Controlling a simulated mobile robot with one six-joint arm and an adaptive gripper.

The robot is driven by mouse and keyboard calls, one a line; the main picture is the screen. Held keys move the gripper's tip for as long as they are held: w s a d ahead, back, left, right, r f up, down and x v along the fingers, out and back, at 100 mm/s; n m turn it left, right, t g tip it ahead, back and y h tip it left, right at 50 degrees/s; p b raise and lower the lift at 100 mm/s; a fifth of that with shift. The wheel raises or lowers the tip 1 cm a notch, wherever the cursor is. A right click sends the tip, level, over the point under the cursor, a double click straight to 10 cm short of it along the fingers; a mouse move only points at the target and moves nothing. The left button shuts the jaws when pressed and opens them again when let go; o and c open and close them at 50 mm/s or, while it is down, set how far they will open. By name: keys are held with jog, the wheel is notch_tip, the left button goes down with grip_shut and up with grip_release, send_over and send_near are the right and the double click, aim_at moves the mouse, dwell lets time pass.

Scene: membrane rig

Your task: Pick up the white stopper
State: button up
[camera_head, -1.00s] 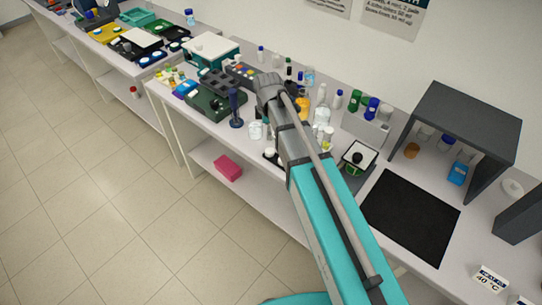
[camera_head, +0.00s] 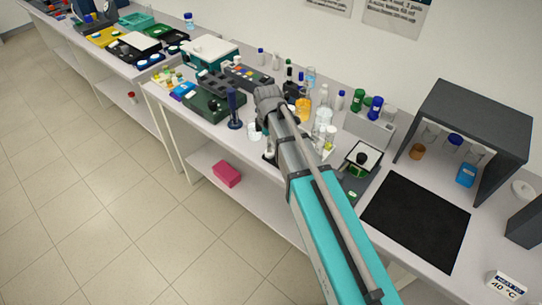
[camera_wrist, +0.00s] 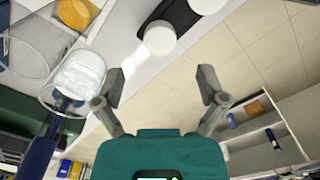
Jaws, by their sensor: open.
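In the wrist view, two round white pieces sit by a black block (camera_wrist: 185,14) beyond my fingers: one white piece (camera_wrist: 160,38) near the middle and another (camera_wrist: 208,5) at the top edge. A rounded white piece (camera_wrist: 80,70) also shows at a clear glass vessel on the left. I cannot tell for sure which is the white stopper. My gripper (camera_wrist: 160,88) is open, with nothing between its fingers. The nearer white piece lies ahead of the finger gap, apart from it. In the head view my arm hides the fingers.
Bottles and glassware crowd the bench around my wrist. A dark blue upright piece (camera_head: 233,108) stands left of it. A black mat (camera_head: 417,220) and a grey open-fronted housing (camera_head: 478,108) are at right. A pink box (camera_head: 227,174) sits on the lower shelf.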

aim_at(270, 155)
dwell(0.3)
jog(key=shift+d+f+b, duration=0.2)
jog(key=shift+f+b, duration=2.4)
jog(key=c, duration=0.9)
